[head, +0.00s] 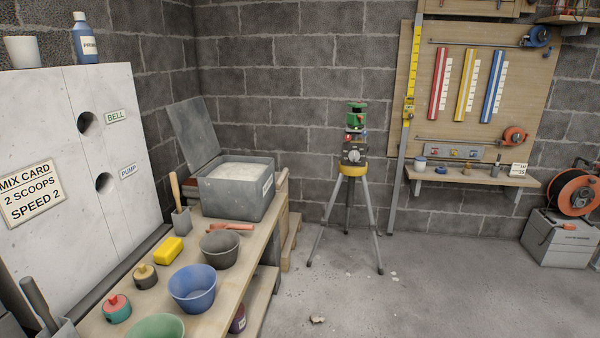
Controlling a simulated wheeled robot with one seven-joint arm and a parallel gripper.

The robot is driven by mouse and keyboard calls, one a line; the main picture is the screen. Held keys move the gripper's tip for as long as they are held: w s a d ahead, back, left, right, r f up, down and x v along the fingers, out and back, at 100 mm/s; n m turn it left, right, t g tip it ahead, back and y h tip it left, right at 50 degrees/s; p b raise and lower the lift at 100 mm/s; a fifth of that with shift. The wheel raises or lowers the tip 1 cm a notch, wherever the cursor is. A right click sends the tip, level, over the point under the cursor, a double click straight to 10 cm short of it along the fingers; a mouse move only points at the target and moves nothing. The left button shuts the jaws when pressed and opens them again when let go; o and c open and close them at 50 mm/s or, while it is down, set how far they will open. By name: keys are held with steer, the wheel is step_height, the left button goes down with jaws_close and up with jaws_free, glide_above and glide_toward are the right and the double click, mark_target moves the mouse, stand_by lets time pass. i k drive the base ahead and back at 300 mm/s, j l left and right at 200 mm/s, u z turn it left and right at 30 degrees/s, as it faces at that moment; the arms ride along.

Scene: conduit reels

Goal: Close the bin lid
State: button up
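The bin (227,200) is a grey rectangular box with a label on its right side. It stands at the far end of the wooden bench in the head view. It holds a pale, powdery material (238,171). Its grey lid (193,132) stands open, raised and tilted back at the bin's left rear, near the block wall. My gripper is not in view.
The bench (212,248) carries a grey bucket (220,249), a blue bucket (193,289), a green bucket (156,328), a yellow block (168,250) and a wooden-handled tool (175,190). A tripod (352,175) stands right of the bin. The floor (420,285) is mostly clear.

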mark_target(193, 129)
steer(key=i+l+z, duration=0.1)
steer(key=i, duration=1.55)
steer(key=i+l+u, duration=0.1)
steer(key=i+u, duration=0.35)
steer(key=i+l+u, duration=0.15)
steer(key=u, duration=0.3)
steer(key=i+l+u, duration=0.3)
steer(key=u, duration=0.15)
